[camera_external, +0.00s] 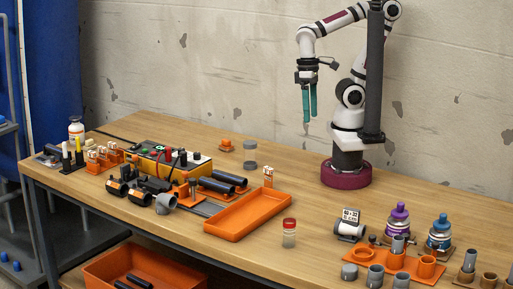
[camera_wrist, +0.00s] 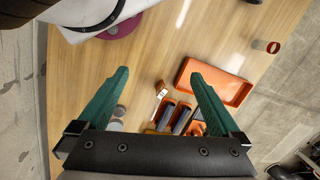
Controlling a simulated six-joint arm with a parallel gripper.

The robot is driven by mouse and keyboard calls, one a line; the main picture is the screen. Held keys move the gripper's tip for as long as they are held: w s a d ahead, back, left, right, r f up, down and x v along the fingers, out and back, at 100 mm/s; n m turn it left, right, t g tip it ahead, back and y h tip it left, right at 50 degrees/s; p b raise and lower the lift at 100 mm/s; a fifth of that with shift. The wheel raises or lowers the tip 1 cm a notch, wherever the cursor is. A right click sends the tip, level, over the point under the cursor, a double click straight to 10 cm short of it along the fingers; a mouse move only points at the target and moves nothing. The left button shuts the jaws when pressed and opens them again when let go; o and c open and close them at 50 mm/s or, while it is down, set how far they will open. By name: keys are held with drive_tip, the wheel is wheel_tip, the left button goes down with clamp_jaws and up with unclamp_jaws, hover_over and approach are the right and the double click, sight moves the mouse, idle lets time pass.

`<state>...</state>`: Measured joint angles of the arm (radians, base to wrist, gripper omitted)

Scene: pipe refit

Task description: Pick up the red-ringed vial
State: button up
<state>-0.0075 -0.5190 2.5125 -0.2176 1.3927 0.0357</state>
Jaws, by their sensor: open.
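The red-ringed vial (camera_external: 289,233) stands upright on the wooden table near the front edge, right of the orange tray. It is small and clear with a red top band. In the wrist view the vial (camera_wrist: 266,46) shows at the upper right, beyond the tray, away from my fingers. My gripper (camera_external: 310,120) hangs above the back of the table with its two teal fingers pointing down. In the wrist view my gripper (camera_wrist: 163,78) has its fingers wide apart with nothing between them.
An orange tray (camera_external: 247,215) lies left of the vial. Orange holders with grey fittings (camera_external: 397,248) and purple and blue bottles stand at the right. A meter, black cylinders (camera_external: 222,184) and small parts crowd the left. Bare wood surrounds the vial; an orange bin (camera_external: 130,262) sits below.

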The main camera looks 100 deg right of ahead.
drive_tip(key=shift+s+d+f, duration=0.2)
drive_tip(key=shift+s+f, duration=0.2)
drive_tip(key=shift+s, duration=0.1)
drive_tip(key=c, duration=0.4)
drive_tip(key=shift+o, duration=0.2)
